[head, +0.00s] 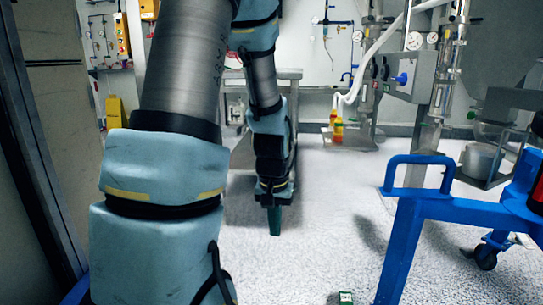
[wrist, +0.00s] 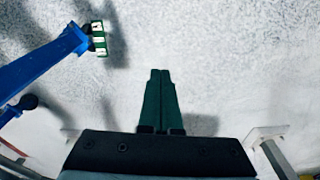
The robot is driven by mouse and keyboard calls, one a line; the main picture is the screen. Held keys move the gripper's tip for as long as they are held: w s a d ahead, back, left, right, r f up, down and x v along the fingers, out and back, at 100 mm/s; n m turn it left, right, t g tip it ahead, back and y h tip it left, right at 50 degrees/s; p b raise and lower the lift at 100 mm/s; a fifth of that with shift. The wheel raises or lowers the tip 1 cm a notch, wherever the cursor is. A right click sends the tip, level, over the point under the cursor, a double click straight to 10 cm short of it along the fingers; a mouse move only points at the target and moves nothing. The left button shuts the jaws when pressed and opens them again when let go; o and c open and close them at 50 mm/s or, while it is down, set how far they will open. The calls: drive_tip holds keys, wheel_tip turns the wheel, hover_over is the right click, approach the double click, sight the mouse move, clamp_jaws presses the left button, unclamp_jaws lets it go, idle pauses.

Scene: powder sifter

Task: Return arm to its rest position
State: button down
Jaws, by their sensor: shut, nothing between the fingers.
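My arm reaches down through the left and middle of the head view. My gripper (head: 275,228) hangs at its end, pointing down over the speckled floor. In the wrist view my gripper (wrist: 160,75) shows its two green fingers pressed together, with nothing between them. No object touches the fingers.
A blue wheeled frame (head: 432,208) stands at the right; its leg (wrist: 45,65) shows at left in the wrist view. A metal table (head: 290,75) stands behind my arm. A door frame (head: 40,130) is at left. Floor between is clear.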

drive_tip(key=s+a+r+n+p, duration=0.1)
drive_tip(key=s+a+r+n, duration=0.1)
drive_tip(key=s+a+r, duration=0.5)
wheel_tip(320, 180, up, 31)
drive_tip(key=w+p, duration=0.1)
drive_tip(key=p, duration=3.1)
drive_tip(key=shift+a, duration=0.3)
